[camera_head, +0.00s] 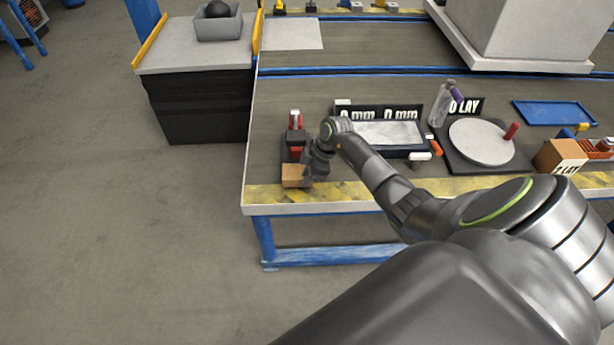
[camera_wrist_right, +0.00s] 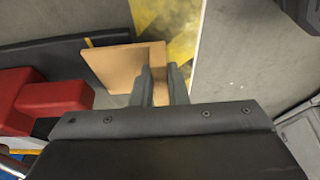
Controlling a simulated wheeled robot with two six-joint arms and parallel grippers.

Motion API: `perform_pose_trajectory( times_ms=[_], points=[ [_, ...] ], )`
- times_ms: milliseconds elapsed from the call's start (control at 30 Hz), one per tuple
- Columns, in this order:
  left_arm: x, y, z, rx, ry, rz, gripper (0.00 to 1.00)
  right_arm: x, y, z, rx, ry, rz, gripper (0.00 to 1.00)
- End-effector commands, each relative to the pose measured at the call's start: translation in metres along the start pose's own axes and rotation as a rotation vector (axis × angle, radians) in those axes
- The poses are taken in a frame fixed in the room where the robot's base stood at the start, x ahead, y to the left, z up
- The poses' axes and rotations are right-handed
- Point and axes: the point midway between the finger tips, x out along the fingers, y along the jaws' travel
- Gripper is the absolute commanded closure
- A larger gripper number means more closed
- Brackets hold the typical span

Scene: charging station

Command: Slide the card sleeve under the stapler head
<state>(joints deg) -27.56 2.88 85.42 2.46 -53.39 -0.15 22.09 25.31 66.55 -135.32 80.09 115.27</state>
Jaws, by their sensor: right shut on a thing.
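The card sleeve (camera_head: 292,174) is a flat tan piece near the front left corner of the workbench. It also shows in the right wrist view (camera_wrist_right: 112,66). My right gripper (camera_head: 305,180) is shut on its edge; the fingers (camera_wrist_right: 162,82) grip it in the wrist view. The stapler (camera_head: 295,134), red and black, stands just behind the sleeve in the head view. Its red parts (camera_wrist_right: 45,103) show at the left of the wrist view, beside the sleeve. I cannot tell whether any of the sleeve is under the stapler head. My left gripper is not in view.
A black-framed board (camera_head: 428,152) with white panels lies right of the stapler, partly behind my right arm. A round white plate (camera_head: 481,142) and a cardboard box (camera_head: 560,156) stand farther right. The bench's front edge has a yellow and black strip (camera_head: 340,193).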

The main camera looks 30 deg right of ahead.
Motion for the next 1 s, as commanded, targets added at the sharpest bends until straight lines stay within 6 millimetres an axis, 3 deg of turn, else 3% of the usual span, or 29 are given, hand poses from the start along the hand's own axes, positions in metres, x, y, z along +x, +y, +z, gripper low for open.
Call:
perform_pose_trajectory(
  times_ms=[767, 800, 1000],
  points=[
    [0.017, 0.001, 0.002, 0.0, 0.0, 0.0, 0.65, 0.005, 0.019, 0.002, 0.0, 0.001, 0.0, 1.0],
    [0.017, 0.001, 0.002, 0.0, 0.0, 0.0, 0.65, 0.004, 0.02, 0.002, 0.0, 0.001, 0.0, 0.85],
    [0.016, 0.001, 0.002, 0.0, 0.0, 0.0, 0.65, 0.004, 0.019, 0.001, 0.0, 0.0, 0.0, 0.61]
  ],
)
